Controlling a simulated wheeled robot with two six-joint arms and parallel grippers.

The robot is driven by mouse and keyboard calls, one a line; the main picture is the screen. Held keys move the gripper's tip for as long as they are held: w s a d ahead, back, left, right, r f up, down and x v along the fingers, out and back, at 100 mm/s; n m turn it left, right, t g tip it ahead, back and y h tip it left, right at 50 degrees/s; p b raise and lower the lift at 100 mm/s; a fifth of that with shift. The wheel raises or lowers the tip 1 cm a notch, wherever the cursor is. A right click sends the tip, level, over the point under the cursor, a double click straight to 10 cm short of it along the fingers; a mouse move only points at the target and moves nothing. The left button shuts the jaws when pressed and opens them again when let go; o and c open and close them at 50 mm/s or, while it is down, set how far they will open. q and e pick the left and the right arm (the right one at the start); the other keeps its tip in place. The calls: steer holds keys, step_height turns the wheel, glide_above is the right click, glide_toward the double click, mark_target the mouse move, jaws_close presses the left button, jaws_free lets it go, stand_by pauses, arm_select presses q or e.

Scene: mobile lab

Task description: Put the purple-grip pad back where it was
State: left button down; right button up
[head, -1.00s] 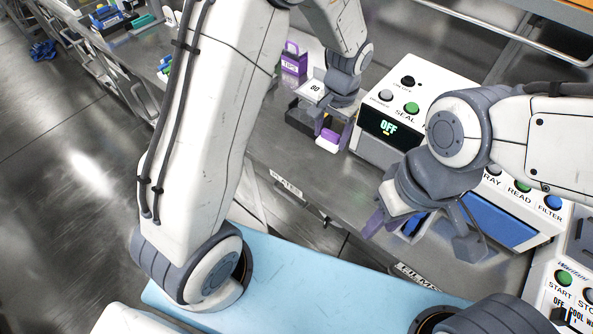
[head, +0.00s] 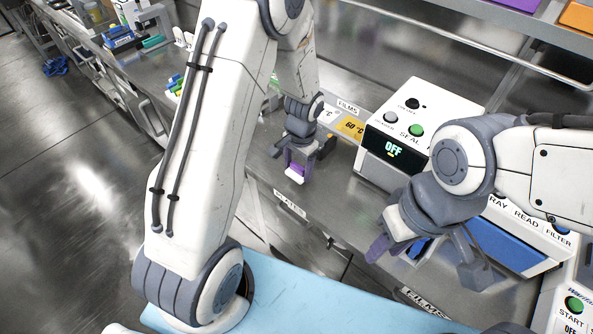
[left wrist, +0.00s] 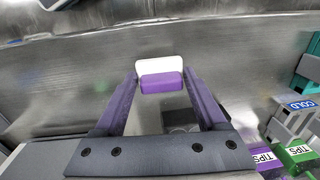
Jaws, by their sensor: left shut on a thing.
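The purple-grip pad, white with a purple grip block, shows in the left wrist view (left wrist: 161,66) between my left fingers; in the head view it is small (head: 296,174). My left gripper (head: 298,172) is shut on its purple grip, near the bench's front edge and left of the sealer. The pad looks apart from the bench, but its height is hard to judge. My right gripper (head: 398,250) is at the bench front before the blue-fronted machine. Its purple fingers look apart, with blue showing between them.
The sealer (head: 415,132) reads OFF. A yellow 60 °C label (head: 350,127) and a FILMS label (head: 347,107) lie left of it. A dark item (head: 326,146) is partly hidden behind my left gripper. Purple and green TIPS boxes (left wrist: 263,160) stand right in the wrist view.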

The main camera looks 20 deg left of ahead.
arm_select(q)
steer(key=shift+f, duration=1.3)
steer(key=shift+f, duration=0.1)
jaws_free()
